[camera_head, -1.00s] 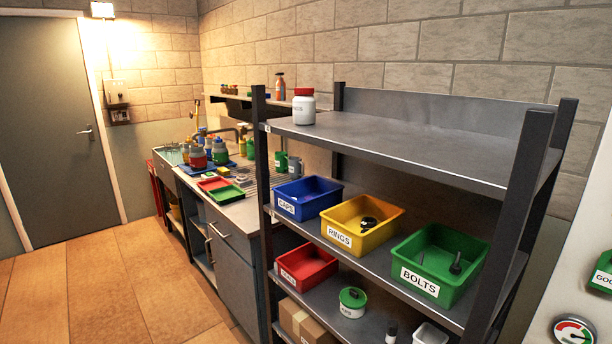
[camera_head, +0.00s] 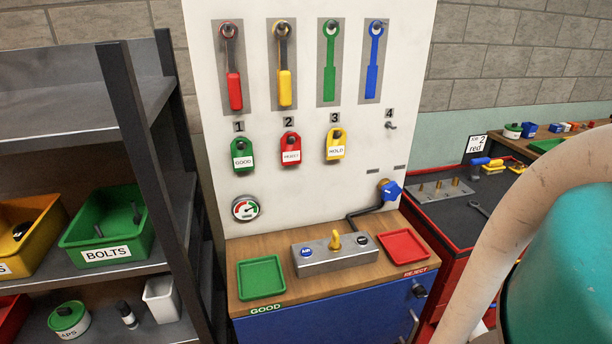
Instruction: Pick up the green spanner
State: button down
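The green spanner (camera_head: 330,62) hangs upright on a white wall panel (camera_head: 260,196), third from the left in a row of hanging tools. A grey backing plate shows behind it. A red-handled tool (camera_head: 233,70) and a yellow-handled tool (camera_head: 284,66) hang to its left. A blue spanner (camera_head: 374,60) hangs to its right. My gripper is not in view.
Below the panel stands a wooden-topped bench with a green tray (camera_head: 261,277), a grey switch box (camera_head: 318,260) and a red tray (camera_head: 404,246). A dark shelf rack (camera_head: 135,130) stands at left. A teal and beige shape fills the lower right foreground.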

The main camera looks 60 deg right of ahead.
aim_at(477, 208)
jog(key=z, duration=2.65)
